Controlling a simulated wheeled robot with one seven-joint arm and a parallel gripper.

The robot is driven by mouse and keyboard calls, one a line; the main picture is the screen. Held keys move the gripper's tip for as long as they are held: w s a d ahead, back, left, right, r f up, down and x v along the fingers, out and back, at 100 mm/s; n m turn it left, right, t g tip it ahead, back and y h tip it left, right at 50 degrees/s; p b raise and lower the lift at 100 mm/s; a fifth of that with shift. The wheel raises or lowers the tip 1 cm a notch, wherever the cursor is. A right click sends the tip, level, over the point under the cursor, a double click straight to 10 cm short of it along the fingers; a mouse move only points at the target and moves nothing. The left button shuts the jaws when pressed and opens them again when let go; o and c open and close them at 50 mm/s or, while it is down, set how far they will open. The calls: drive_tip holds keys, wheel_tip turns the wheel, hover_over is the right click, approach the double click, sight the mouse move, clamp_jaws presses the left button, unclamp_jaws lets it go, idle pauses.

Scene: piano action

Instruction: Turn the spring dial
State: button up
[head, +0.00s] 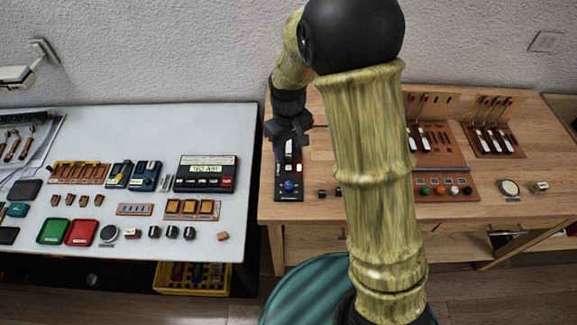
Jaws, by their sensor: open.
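A narrow black device (288,194) stands at the left end of the wooden bench, with a blue knob (289,186) near its front and a pale strip behind it. A round pale-faced dial (510,187) lies at the right of the bench. No readable label shows which of these is the spring dial. My gripper (289,136) is open and points down over the back part of the black device, behind the blue knob. Whether its fingers touch the device cannot be told. My arm hides the middle of the bench.
Small dark knobs (322,193) sit right of the black device. Brown stands with white-tipped levers (492,141) and a panel of coloured buttons (440,190) fill the right side. A white table (130,265) with many small parts stands left, across a narrow gap.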

sight(288, 185)
drive_tip(key=r+p, duration=0.1)
drive_tip(key=p, duration=0.3)
drive_tip(key=shift+r, duration=0.1)
drive_tip(key=p, duration=0.3)
drive_tip(key=shift+s, duration=0.1)
drive_tip(key=shift+f, duration=0.55)
drive_tip(key=shift+f, duration=0.15)
wheel_tip(288, 185, down, 17)
drive_tip(key=p, duration=0.6)
